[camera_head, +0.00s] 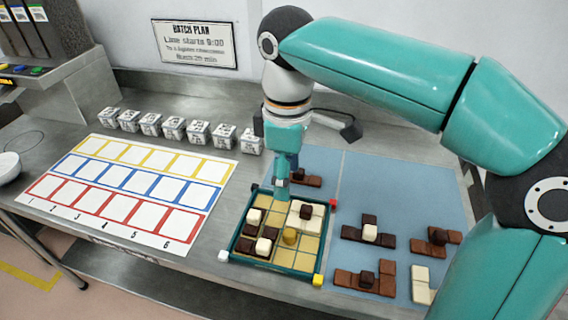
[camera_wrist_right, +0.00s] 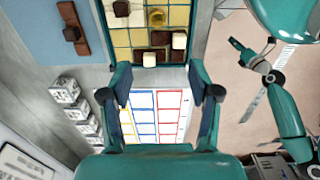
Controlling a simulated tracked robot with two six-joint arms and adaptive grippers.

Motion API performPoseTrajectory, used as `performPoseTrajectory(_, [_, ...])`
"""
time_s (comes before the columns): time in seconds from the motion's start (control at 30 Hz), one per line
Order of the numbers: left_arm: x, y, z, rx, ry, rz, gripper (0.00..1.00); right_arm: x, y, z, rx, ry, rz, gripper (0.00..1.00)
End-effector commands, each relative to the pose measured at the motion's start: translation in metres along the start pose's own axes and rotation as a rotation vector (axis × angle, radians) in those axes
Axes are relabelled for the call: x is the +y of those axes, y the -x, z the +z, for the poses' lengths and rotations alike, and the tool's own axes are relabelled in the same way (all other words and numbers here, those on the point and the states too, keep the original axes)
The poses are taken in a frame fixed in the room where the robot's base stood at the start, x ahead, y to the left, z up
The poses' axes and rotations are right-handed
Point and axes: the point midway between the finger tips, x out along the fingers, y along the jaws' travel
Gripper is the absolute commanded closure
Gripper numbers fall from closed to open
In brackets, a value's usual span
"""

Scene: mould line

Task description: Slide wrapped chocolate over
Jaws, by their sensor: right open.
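A gold wrapped chocolate (camera_head: 290,236) sits in a teal-rimmed gridded tray (camera_head: 292,272), among dark and white chocolate blocks. It also shows near the top of the wrist view (camera_wrist_right: 156,18). Several cells of the tray are bare. My right gripper (camera_head: 282,190) points down at the back edge of the tray, behind the gold chocolate and apart from it. In the wrist view its two fingers (camera_wrist_right: 159,95) are spread with nothing between them. The end of my left arm (camera_wrist_right: 246,62) shows small at the right of the wrist view, too small to read its jaws.
A blue mat (camera_head: 345,205) right of the tray bears several dark and white chocolate pieces. A card of yellow, blue and red squares (camera_head: 130,185) lies left. Several white printed cubes (camera_head: 173,128) stand in a row behind it. My right arm covers the right side.

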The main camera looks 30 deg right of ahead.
Motion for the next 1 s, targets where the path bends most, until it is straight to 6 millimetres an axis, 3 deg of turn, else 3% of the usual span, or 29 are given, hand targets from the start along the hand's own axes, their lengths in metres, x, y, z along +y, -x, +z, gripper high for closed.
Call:
performPoseTrajectory(0.27, [0.000,-0.001,-0.001,0.001,-0.001,0.000,0.60,0.003,-0.003,0.010,-0.001,-0.025,0.000,0.38])
performPoseTrajectory(0.47, [-0.002,-0.005,-0.001,0.002,-0.001,0.000,0.60,0.003,-0.024,0.011,-0.003,-0.028,-0.001,0.38])
performPoseTrajectory(1.0, [-0.006,-0.016,-0.001,0.002,0.000,0.000,0.60,0.003,-0.127,0.012,-0.004,-0.029,-0.003,0.38])
